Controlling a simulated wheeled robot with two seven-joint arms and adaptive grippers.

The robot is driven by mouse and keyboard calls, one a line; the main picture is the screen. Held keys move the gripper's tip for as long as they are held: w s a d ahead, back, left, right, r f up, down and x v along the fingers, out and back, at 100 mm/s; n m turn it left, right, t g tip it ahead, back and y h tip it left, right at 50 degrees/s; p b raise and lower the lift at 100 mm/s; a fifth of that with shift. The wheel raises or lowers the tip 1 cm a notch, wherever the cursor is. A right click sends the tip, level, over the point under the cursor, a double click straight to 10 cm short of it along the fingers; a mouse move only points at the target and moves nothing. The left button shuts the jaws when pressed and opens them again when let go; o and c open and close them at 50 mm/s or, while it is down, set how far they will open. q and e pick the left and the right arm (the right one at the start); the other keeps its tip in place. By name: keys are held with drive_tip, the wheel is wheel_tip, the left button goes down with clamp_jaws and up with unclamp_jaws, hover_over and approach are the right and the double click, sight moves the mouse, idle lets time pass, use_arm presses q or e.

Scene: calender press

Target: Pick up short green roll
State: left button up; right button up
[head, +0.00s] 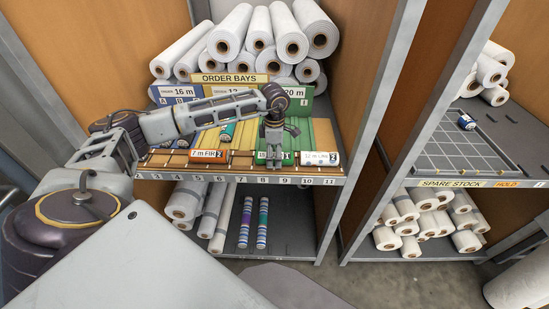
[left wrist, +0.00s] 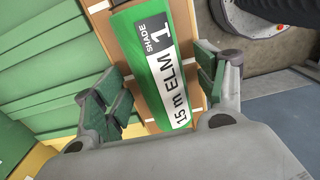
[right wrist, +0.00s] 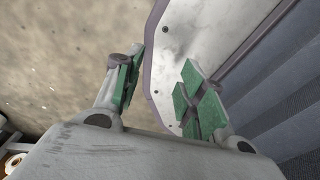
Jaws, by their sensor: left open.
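A roll with a green label reading "15 m ELM, shade 1" (left wrist: 158,55) lies in the left wrist view between the open fingers of my left gripper (left wrist: 160,98). In the head view this green roll (head: 286,157) lies at the front of the order bays shelf, partly hidden by my left gripper (head: 272,160), which is over it. The fingers stand to either side of the roll, and I cannot tell whether they touch it. My right gripper (right wrist: 160,90) is open and empty, beside a pale grey panel.
An orange-labelled roll (head: 208,156) lies left of the green one, and a white-labelled roll (head: 320,158) lies right. White rolls (head: 258,30) are stacked behind. A grey upright (head: 375,90) separates the spare stock shelf, where a small blue roll (head: 466,122) lies on the grid.

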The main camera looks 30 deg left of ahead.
use_arm(q)
drive_tip(key=c, duration=1.1)
use_arm(e)
drive_tip(key=shift+d, duration=0.7)
use_arm(q)
drive_tip(key=shift+r, duration=0.1)
wheel_tip(320, 180, up, 9)
drive_tip(key=shift+f+b, duration=0.15)
drive_tip(key=shift+b, duration=0.45)
drive_tip(key=shift+r, duration=0.6)
use_arm(e)
drive_tip(key=shift+w+d+f, duration=0.25)
drive_tip(key=shift+d+f, duration=0.4)
drive_tip(key=shift+d, duration=0.05)
